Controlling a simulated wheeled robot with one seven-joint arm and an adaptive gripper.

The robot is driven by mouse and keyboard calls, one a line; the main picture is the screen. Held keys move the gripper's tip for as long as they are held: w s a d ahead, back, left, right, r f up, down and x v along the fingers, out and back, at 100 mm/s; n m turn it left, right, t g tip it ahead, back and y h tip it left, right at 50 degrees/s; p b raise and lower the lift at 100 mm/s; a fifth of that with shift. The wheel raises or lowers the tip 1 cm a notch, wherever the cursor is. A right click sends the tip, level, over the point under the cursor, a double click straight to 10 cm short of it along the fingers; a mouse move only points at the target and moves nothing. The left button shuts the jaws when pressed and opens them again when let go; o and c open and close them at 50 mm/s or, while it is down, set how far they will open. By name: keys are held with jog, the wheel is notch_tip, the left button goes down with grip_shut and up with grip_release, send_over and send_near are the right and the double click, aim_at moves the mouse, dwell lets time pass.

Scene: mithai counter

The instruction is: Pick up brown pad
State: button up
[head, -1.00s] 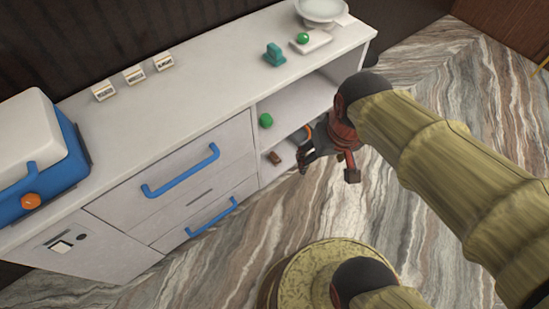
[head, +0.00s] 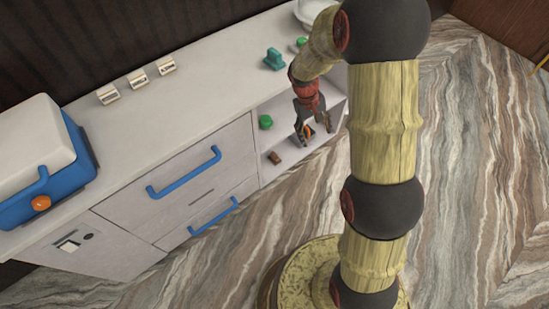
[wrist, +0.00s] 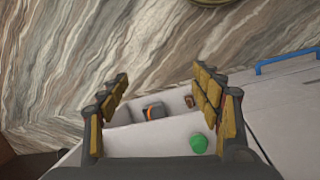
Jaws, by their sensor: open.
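The brown pad (head: 274,157) is a small brown block on the lower level of the open shelf, toward its left side. It also shows in the wrist view (wrist: 190,101), close to the right finger. My gripper (head: 316,134) is open, points downward at the open shelf, and is to the right of the pad, apart from it. In the wrist view the spread fingers of my gripper (wrist: 163,76) frame the shelf with nothing held between them.
A dark grey and orange item (wrist: 153,111) is on the shelf near the pad. A green ball (head: 265,121) sits on the upper shelf level. The counter (head: 215,75) holds a blue cooler (head: 75,165), small label signs and a teal object (head: 274,59). Blue drawer handles (head: 184,174) jut out.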

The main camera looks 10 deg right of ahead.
jog(key=w+d+f+h+p, duration=0.1)
jog(key=w+d+f, duration=0.1)
jog(key=w+f, duration=0.3)
jog(key=w+d+f, duration=0.1)
jog(key=w+f, duration=0.1)
jog(key=f, duration=0.5)
jog(key=n+t+y+p, duration=0.2)
jog(key=t+y+p, duration=0.1)
jog(key=t+y, duration=0.3)
send_over(275, 156)
jog(key=s+d, duration=0.1)
jog(key=s, duration=0.1)
jog(key=shift+t+h, duration=0.5)
jog(key=shift+t, duration=0.1)
jog(key=f, duration=4.2)
jog(key=shift+s+d+f, duration=0.15)
jog(key=shift+s+f, duration=0.05)
jog(key=shift+f, duration=0.15)
jog(key=shift+a+m, duration=0.2)
jog(key=shift+m, duration=0.1)
jog(key=b+x, duration=0.2)
jog(key=shift+s+f+b, duration=0.15)
jog(key=shift+b, duration=0.15)
jog(key=shift+w+f+b, duration=0.25)
jog(key=shift+b, duration=0.15)
jog(key=b+x, duration=0.3)
jog(key=shift+s+f, duration=0.15)
jog(key=shift+f, duration=0.05)
jog(key=shift+b+x, duration=0.9)
jog(key=shift+b, duration=0.5)
